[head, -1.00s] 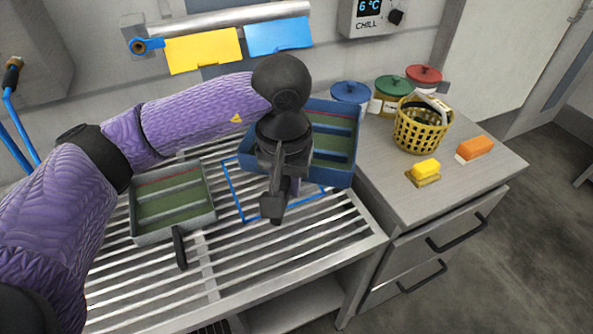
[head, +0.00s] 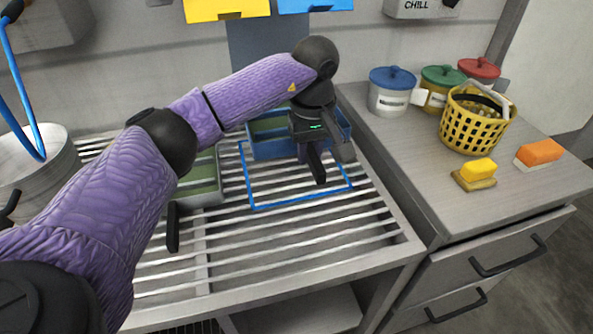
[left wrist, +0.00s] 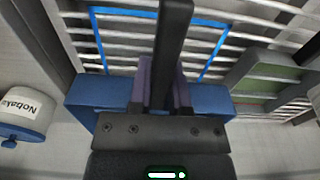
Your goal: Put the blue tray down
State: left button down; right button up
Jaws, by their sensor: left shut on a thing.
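My left gripper (head: 317,158) is shut on the black handle of the blue tray (head: 268,147). In the head view the tray shows behind the gripper, near the far side of the blue outline (head: 300,201) on the slatted rack. My arm hides part of the tray. I cannot tell whether it touches the slats. In the left wrist view the gripper (left wrist: 162,88) is in front of the blue tray (left wrist: 85,103), with the outline (left wrist: 218,48) beyond. My right gripper is not in view.
A grey-green tray (head: 200,180) with a black handle rests left of the outline, partly behind my arm. The counter at right holds lidded jars (head: 392,92), a yellow basket (head: 475,120), a yellow sponge (head: 478,170) and an orange block (head: 540,152). The front slats are clear.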

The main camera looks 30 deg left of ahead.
pick_arm(q)
jog(key=b, duration=0.2)
send_over(307, 199)
notch_tip(307, 199, down, 6)
jog(key=shift+d+r, duration=0.1)
notch_tip(307, 199, down, 3)
jog(key=shift+s+f+b, duration=0.1)
jog(key=shift+f+b, duration=0.05)
jog(key=shift+b, duration=0.35)
jog(key=shift+f, duration=0.3)
jog(key=shift+r, duration=0.1)
jog(key=c, duration=0.6)
grip_release()
